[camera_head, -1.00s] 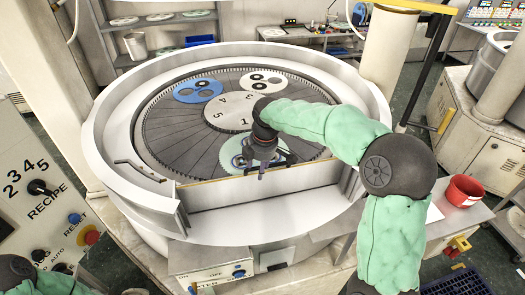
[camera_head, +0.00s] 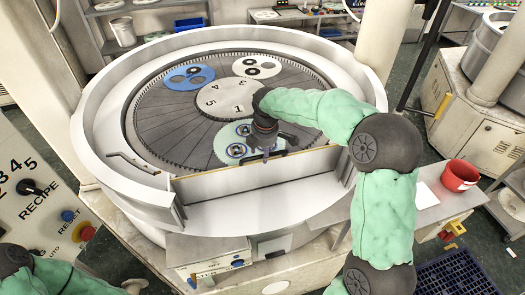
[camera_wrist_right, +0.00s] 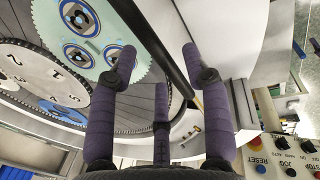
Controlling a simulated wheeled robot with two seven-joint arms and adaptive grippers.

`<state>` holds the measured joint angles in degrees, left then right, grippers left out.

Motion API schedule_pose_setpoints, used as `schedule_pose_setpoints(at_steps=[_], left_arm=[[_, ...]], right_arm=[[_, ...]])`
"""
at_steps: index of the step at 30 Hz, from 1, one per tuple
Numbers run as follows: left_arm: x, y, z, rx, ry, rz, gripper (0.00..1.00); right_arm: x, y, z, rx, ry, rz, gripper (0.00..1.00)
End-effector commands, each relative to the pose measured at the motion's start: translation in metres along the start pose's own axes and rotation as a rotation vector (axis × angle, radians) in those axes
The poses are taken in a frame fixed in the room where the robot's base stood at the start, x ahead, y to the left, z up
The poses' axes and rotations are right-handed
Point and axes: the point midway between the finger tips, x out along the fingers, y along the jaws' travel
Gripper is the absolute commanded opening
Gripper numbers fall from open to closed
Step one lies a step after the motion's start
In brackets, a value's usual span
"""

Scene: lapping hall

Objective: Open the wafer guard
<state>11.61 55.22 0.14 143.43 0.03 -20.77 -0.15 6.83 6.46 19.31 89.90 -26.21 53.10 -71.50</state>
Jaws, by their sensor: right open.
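The wafer guard (camera_head: 260,180) is the pale upright panel across the front of the round lapping machine, with a thin tan top edge. It stands upright in the front gap of the machine's rim. My right gripper (camera_head: 265,152) is at the middle of the guard's top edge, fingers pointing down. In the right wrist view my right gripper (camera_wrist_right: 160,58) has its purple fingers spread, with a dark bar (camera_wrist_right: 172,60) running between them. The fingers are not closed on it; whether one touches it I cannot tell. My left gripper is out of view; only part of the left arm shows.
Behind the guard, the lapping plate (camera_head: 170,135) carries a blue, a white and a pale green carrier (camera_head: 222,140). A control panel (camera_head: 35,190) stands left. A red pot (camera_head: 459,176) is on the right side table (camera_head: 405,212). The floor beyond has some free room.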

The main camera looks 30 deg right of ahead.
Motion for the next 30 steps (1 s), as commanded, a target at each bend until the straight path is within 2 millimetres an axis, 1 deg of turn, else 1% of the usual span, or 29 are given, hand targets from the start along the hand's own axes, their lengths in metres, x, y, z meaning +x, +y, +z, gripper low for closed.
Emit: schedule_pose_setpoints(at_steps=[3, 11, 12, 14, 15, 17, 25, 30], left_arm=[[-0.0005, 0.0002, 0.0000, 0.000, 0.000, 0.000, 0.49], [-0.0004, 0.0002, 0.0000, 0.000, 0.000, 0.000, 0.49], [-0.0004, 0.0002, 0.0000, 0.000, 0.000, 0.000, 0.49], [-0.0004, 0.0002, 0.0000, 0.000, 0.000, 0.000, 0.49], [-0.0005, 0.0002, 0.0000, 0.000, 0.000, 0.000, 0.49], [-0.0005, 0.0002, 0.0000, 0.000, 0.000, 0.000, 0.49], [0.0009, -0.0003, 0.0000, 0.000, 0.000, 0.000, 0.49], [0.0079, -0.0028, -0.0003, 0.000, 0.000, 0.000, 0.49]], right_arm=[[0.0065, -0.0004, 0.0003, 0.000, 0.000, -0.001, 0.49], [0.0078, -0.0002, 0.0001, 0.000, 0.000, 0.000, 0.49], [0.0077, -0.0002, 0.0001, 0.000, 0.000, 0.000, 0.46], [0.0077, -0.0002, 0.0001, 0.000, 0.000, 0.000, 0.29], [0.0076, -0.0002, 0.0001, 0.000, 0.000, 0.000, 0.18], [0.0076, -0.0002, 0.0001, 0.000, 0.000, 0.000, 0.01], [0.0080, -0.0001, 0.0008, 0.000, 0.000, 0.003, 0.00], [0.0102, 0.0004, 0.0059, 0.001, -0.001, 0.024, 0.00]])
